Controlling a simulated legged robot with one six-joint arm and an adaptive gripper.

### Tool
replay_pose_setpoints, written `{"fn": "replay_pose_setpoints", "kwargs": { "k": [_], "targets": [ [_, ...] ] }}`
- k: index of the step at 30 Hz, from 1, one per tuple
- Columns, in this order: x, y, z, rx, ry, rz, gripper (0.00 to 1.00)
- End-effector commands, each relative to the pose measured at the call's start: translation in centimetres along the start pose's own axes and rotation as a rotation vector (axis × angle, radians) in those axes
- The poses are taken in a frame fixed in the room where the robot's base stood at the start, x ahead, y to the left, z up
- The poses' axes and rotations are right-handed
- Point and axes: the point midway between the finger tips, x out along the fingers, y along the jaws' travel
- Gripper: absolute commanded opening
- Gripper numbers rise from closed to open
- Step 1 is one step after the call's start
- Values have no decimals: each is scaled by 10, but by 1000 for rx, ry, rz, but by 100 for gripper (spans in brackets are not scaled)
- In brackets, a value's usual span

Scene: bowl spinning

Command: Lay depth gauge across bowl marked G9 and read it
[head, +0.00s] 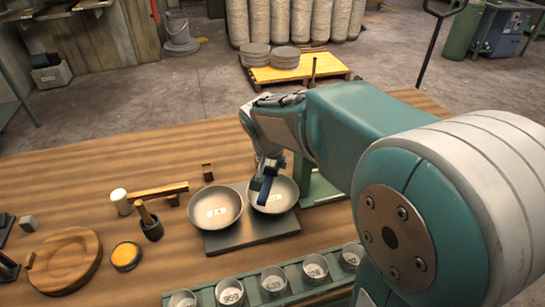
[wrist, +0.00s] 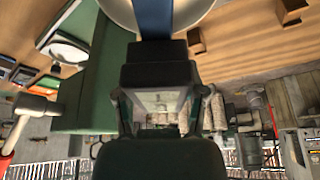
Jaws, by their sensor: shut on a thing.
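My gripper (head: 268,168) is shut on the depth gauge, over the right-hand of two metal bowls. The gauge's blue bar (head: 265,188) points down toward that bowl (head: 284,200). In the wrist view my gripper (wrist: 155,105) holds a dark block, with the blue bar (wrist: 152,18) extending over the pale bowl (wrist: 190,12). I cannot tell whether the gauge touches the bowl. The left bowl (head: 230,220) stands beside it. Both bowls carry white labels, too small to read surely, so I cannot tell which is G9.
The bowls stand on a dark plate (head: 250,240). A green rack (head: 335,290) of numbered cups is in front. A mallet (head: 150,194), a small dark pot (head: 150,228), a yellow-topped tin (head: 126,256) and a round wooden dish (head: 65,280) lie left. A green stand (head: 318,188) is right.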

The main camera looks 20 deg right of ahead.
Motion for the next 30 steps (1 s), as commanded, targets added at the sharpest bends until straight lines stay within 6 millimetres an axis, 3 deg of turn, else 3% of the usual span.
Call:
{"fn": "replay_pose_setpoints", "kwargs": {
  "k": [21, 30],
  "targets": [
    [56, 0, 23, -1, -1, 1, 0],
    [64, 0, 27, -1, 1, 0, 0]
  ]
}}
